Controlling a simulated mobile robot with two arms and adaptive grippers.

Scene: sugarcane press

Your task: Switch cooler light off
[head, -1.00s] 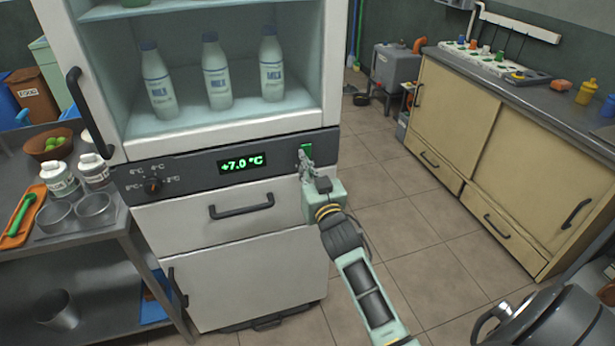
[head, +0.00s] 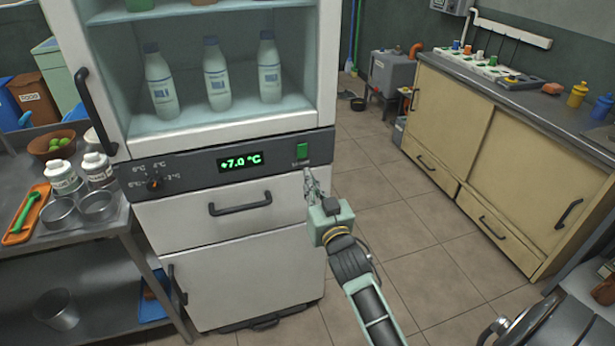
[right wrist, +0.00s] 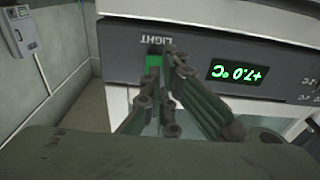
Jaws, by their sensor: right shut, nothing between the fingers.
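The cooler (head: 225,215) is a white cabinet with a glass front and a dark control panel. The light switch (head: 303,150) is a green rocker at the panel's right end, glowing green. In the right wrist view the switch (right wrist: 153,61) shows beside the upside-down word LIGHT, partly covered by my fingers. The display (head: 244,163) reads +7.0 °C. My right gripper (head: 310,177) is shut and empty, just below the switch and apart from it in the head view. Its fingers (right wrist: 160,95) also show in the right wrist view. My left gripper is not in view.
Milk bottles (head: 216,75) stand inside the cooler. A temperature knob (head: 154,183) is at the panel's left. A steel table (head: 90,235) with cups and jars stands at left. Yellowish cabinets (head: 475,150) line the right. The floor (head: 400,215) between is clear.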

